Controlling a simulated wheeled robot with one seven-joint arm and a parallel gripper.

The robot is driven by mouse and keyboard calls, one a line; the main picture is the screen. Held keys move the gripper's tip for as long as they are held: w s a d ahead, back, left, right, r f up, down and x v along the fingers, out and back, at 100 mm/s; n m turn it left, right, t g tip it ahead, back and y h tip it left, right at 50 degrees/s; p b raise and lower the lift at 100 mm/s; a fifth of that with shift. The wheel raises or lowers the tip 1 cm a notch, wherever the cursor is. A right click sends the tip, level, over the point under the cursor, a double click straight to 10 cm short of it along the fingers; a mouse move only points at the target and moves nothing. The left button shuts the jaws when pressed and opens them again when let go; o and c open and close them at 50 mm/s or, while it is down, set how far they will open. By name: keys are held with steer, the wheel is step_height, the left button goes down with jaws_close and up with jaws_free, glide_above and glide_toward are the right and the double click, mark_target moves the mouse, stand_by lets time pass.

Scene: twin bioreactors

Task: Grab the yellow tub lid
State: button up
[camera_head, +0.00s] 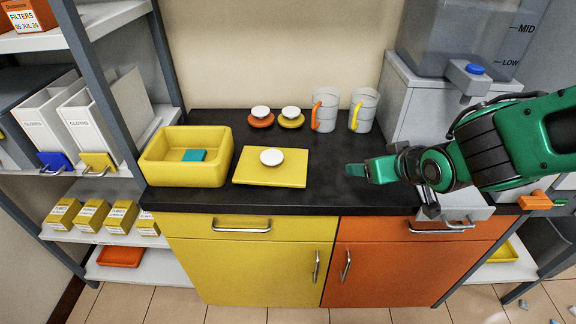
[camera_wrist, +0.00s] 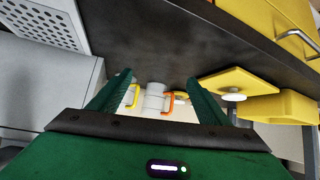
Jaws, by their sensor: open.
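The yellow tub lid (camera_head: 256,172) lies flat on the black counter, with a white round knob (camera_head: 272,157) on top. It stands just right of the open yellow tub (camera_head: 176,170), which holds a teal block (camera_head: 193,155). My gripper (camera_head: 357,174) is over the counter to the right of the lid, apart from it and empty. In the wrist view my gripper's two green fingers (camera_wrist: 160,88) are spread apart. The lid (camera_wrist: 238,80) shows there to the right of the fingers, with its knob (camera_wrist: 234,96) and the tub (camera_wrist: 275,107) beyond it.
The counter between the lid and my gripper is clear.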

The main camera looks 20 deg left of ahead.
mark_target(275, 158)
steer(key=s+a+n+y, duration=0.1)
steer(key=a, duration=0.5)
steer(key=s+a+n+y, duration=0.1)
steer(key=a+y, duration=0.1)
steer(key=a, duration=0.5)
steer(key=s+a+f+n+y, duration=0.1)
steer(key=a+y, duration=0.1)
steer(key=a, duration=0.5)
steer(key=shift+s, duration=0.2)
steer(key=shift+x, duration=3.2)
steer(key=shift+w+d, duration=0.1)
steer(key=shift+c, duration=0.7)
steer(key=c, duration=1.1)
